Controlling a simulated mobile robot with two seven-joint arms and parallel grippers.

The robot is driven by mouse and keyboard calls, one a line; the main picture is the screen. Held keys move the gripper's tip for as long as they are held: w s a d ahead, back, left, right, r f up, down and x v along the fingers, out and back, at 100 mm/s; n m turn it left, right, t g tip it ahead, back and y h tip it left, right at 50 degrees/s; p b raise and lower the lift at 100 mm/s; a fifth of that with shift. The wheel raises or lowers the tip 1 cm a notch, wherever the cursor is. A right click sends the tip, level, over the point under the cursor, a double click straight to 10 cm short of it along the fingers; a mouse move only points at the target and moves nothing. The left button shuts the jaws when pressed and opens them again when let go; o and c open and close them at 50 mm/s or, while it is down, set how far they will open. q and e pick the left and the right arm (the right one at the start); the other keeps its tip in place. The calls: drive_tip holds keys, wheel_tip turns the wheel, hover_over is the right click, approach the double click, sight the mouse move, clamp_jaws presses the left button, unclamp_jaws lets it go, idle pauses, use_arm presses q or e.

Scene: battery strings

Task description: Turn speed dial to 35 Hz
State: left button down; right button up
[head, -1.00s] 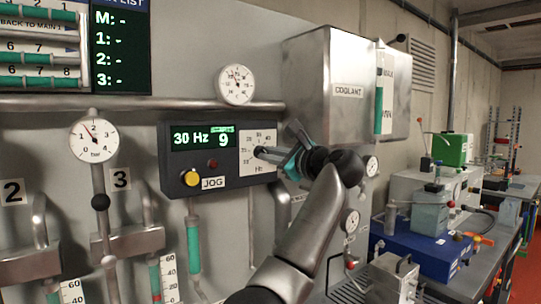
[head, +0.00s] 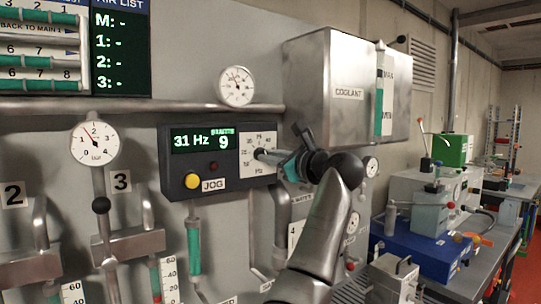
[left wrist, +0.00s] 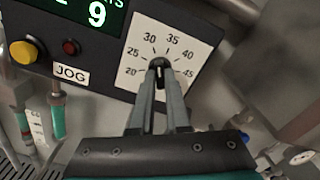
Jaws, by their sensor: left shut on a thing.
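The speed dial is a small dark knob (left wrist: 159,66) on a white scale plate (head: 247,148) marked in Hz. The fingers hide the lower part of the scale plate. The green display (head: 203,139) reads 31 Hz, with a 9 at its right. My right gripper is not in view.
A yellow button (head: 192,181), a small red lamp (head: 213,166) and a JOG label sit left of the dial. A round gauge (head: 236,86) is above the panel. The metal coolant tank (head: 347,65) juts out at the upper right.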

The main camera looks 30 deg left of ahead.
use_arm(q)
drive_tip(key=m+p, duration=0.2)
drive_tip(key=m, duration=0.3)
drive_tip(key=shift+f+p, duration=0.1)
drive_tip(key=shift+p, duration=0.2)
idle(0.4)
drive_tip(key=c, duration=0.9)
unclamp_jaws()
drive_tip(key=shift+d, duration=0.1)
drive_tip(key=b+v, duration=0.3)
drive_tip(key=v, duration=1.2)
